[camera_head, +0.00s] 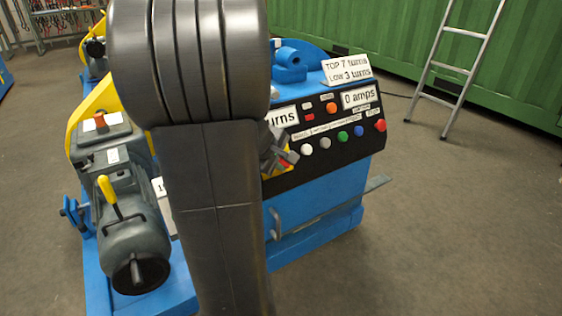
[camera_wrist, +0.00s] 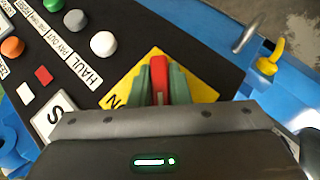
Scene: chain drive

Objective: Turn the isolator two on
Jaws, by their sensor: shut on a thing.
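A yellow switch plate (camera_wrist: 196,91) with a red handle (camera_wrist: 159,75) is set in the black control panel in the wrist view. My gripper (camera_wrist: 163,80) has its green-grey fingers on both sides of the red handle and is shut on it. In the head view the yellow plate (camera_head: 277,172) shows only in part behind my gripper (camera_head: 283,155) and arm, at the panel's left. No isolator number is readable.
The black panel (camera_head: 319,160) carries several coloured buttons, including a white one (camera_wrist: 103,44) near the plate. A grey motor (camera_head: 135,225) with a yellow lever stands left of my arm. A ladder (camera_head: 455,65) leans on the green container.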

